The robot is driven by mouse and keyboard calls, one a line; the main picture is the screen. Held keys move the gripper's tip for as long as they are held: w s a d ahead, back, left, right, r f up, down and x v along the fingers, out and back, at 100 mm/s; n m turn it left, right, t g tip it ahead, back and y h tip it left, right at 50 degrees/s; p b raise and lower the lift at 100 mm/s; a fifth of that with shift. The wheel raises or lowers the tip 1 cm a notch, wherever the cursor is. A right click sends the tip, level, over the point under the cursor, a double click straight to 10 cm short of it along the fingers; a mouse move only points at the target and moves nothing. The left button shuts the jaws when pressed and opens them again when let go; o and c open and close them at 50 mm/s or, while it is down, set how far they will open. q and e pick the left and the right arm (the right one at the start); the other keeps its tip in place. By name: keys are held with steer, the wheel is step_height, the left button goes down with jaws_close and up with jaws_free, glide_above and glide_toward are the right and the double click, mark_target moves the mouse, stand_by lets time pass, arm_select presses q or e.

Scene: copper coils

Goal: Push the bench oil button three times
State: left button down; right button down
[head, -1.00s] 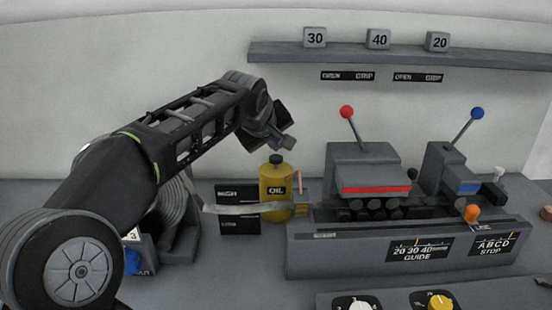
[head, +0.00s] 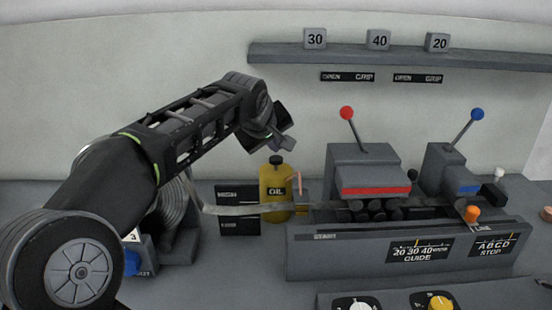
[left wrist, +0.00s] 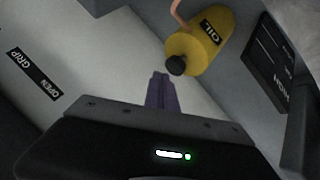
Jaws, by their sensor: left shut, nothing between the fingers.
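The yellow oil can (head: 274,192) stands on the bench left of the machine, with a black button cap (head: 276,160) on top. In the left wrist view the can (left wrist: 207,38) lies beyond the fingers, with its black cap (left wrist: 175,66) close to the fingertips. My left gripper (head: 283,146) is shut and empty, just above the cap in the head view. Its fingertips (left wrist: 160,76) appear beside the cap, with a small gap in the picture. I cannot tell the exact height between them. My right gripper is not in view.
A metal strip (head: 240,210) runs from a coil (head: 173,220) past the can into the machine (head: 405,248). Red (head: 346,113) and blue (head: 478,113) knobbed levers rise from it. A shelf (head: 400,57) with number blocks hangs behind.

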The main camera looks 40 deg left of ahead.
mark_target(275, 160)
arm_select(q)
steer(key=shift+f, duration=0.1)
stand_by(0.6)
steer(key=shift+f+b, duration=0.35)
steer(key=shift+b, duration=0.1)
steer(key=shift+f+b, duration=0.8)
steer(key=shift+f, duration=0.15)
stand_by(0.7)
stand_by(0.4)
steer(key=shift+r+p, duration=1.1)
steer(key=shift+r, duration=0.25)
step_height(275, 160, up, 5)
steer(key=p, duration=0.4)
stand_by(0.5)
